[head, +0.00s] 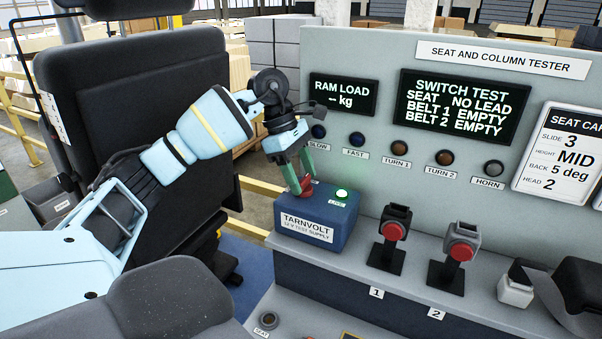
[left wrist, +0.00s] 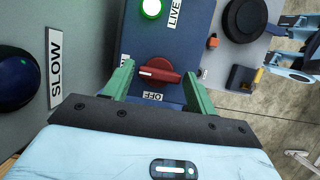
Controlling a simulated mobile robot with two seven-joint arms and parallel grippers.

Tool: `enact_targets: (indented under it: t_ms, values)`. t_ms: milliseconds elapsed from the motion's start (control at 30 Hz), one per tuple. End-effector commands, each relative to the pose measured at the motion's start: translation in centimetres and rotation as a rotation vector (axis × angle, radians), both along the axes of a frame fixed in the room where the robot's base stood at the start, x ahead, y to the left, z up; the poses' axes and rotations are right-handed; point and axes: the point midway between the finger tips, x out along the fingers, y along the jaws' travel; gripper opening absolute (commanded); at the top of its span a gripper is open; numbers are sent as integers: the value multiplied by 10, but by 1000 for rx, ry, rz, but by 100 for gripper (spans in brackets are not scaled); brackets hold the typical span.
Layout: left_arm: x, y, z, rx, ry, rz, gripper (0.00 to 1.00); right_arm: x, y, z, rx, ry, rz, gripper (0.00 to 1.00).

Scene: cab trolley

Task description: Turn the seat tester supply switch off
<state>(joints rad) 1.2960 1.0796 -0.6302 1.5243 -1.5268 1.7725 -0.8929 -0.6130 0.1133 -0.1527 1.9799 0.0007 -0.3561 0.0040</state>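The supply unit is a blue box (head: 312,216) labelled TARNVOLT 12 V TEST SUPPLY, on the grey ledge. Its switch is a red rotary knob (head: 306,187), also seen in the left wrist view (left wrist: 160,72). The knob's white mark points left in that view, toward a label partly hidden by a finger; the OFF label (left wrist: 152,97) is below the knob. The green LIVE lamp (head: 342,194) is lit. My left gripper (head: 299,185) is open, its green fingers on either side of the knob, with small gaps visible in the left wrist view (left wrist: 160,76).
The tester panel (head: 370,52) rises behind the box, with a row of buttons. Two red-buttoned buckles (head: 393,231) stand right of the box. A black seat (head: 130,110) is at left. Light-blue robot parts, probably my right arm, show at the left wrist view's right edge.

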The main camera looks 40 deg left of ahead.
Motion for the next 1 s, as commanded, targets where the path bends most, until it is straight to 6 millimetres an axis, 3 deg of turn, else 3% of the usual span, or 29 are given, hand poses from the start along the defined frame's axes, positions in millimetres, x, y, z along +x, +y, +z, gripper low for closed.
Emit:
enact_targets:
  t_ms: [33,233,567,1000]
  values:
    - [0,0,0,0,0,0,50,0,-1,0,-2,0,2,0]
    - [0,0,0,0,0,0,25,0,-2,0,-6,0,7,0]
    - [-1,0,1,0,-1,49,25,3,-2,3,-6,-9,6,0]
    - [-3,-2,4,-1,-4,381,25,20,-1,24,-3,-58,0,0]
